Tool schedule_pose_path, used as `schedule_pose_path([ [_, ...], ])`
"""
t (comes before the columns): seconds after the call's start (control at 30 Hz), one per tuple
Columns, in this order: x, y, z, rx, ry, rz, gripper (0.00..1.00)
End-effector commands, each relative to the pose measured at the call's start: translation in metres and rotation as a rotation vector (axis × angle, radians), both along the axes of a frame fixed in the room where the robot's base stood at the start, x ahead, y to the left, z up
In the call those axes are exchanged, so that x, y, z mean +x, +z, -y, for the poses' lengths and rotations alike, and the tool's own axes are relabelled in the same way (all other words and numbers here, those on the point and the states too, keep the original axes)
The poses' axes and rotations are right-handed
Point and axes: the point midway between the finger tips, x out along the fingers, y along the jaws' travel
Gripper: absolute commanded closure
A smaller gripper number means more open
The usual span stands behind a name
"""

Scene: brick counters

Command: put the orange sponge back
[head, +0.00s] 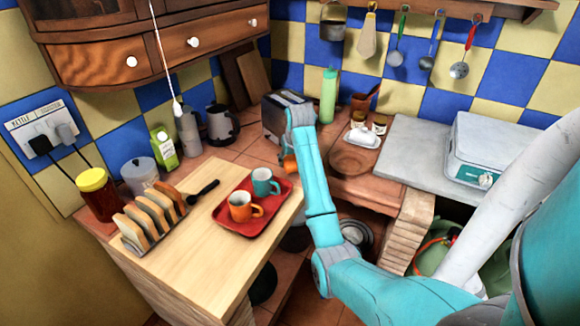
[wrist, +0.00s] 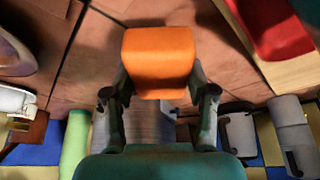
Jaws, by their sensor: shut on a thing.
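The orange sponge (wrist: 158,62) is a small block with rounded edges, held between the two dark fingers of my gripper (wrist: 160,82) in the wrist view. In the head view only a small orange part of the sponge (head: 289,163) shows beside the turquoise arm. My gripper is mostly hidden behind my arm there. The sponge is over the terracotta tiled counter (wrist: 120,65), between the red tray and the brown plate. I cannot tell its exact height above the tiles. No sponge holder is clearly visible.
A red tray (head: 222,217) with two cups sits on the wooden board (head: 185,262), left of my arm. A toaster (head: 272,117) and a green bottle (head: 328,97) stand behind. A brown plate (head: 350,161) and a white butter dish (head: 362,138) are to the right.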

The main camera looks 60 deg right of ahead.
Motion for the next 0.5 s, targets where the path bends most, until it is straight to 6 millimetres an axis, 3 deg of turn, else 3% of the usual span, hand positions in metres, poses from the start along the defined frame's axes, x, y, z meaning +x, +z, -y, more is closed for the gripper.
schedule_pose_path([
  [0.2, 0.000, -0.028, 0.000, 0.001, 0.000, -0.002, 0.77],
  [0.5, 0.000, -0.030, 0.000, 0.001, 0.000, -0.001, 0.77],
])
